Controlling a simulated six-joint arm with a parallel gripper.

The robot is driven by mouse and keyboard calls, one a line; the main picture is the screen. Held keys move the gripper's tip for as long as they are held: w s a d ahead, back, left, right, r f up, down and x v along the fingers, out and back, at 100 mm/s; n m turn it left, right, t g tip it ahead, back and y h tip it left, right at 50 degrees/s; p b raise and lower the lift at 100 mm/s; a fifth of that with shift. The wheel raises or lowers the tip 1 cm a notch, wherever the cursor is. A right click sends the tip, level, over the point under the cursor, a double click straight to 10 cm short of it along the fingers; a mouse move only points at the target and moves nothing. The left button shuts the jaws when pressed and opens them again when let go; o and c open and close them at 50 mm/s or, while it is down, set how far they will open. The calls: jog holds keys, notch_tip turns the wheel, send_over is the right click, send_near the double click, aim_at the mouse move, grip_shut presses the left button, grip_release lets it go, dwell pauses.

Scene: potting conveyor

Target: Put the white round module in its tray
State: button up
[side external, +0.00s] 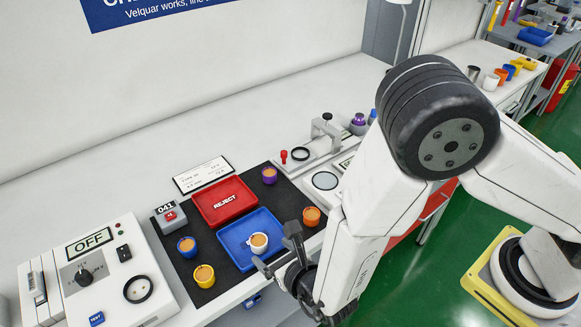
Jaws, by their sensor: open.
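The white round module (258,242) has a tan top and stands inside the blue tray (238,258), toward its right side. My gripper (277,251) is open, its fingers close to the right of the white module and over the tray's right edge. I cannot tell whether a finger touches the module. Part of the tray's right edge is hidden behind my gripper.
A red REJECT tray (222,192) lies behind the blue tray. Purple (269,175), orange (311,216), blue (187,246) and yellow (204,275) modules stand around on the black mat (168,222). A control box reading OFF (112,275) stands at left.

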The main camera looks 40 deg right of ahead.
jog(key=shift+v, duration=2.35)
jog(key=shift+d, duration=0.1)
jog(key=s+d+r+m+g+h, duration=0.25)
jog(key=d+m+g, duration=0.35)
jog(key=d+m, duration=0.55)
jog(key=s+d+r+m+g+h, duration=0.1)
jog(key=d+r+m+g+h, duration=0.15)
jog(key=d+m+g, duration=0.7)
jog(key=w+d+r+m+t+y, duration=0.1)
jog(key=d+r+m+t+y, duration=0.3)
jog(key=m, duration=1.1)
jog(key=shift+w+d+r+t+y, duration=0.2)
jog(key=shift+d+r+t+y, duration=0.15)
jog(key=shift+r+y, duration=0.25)
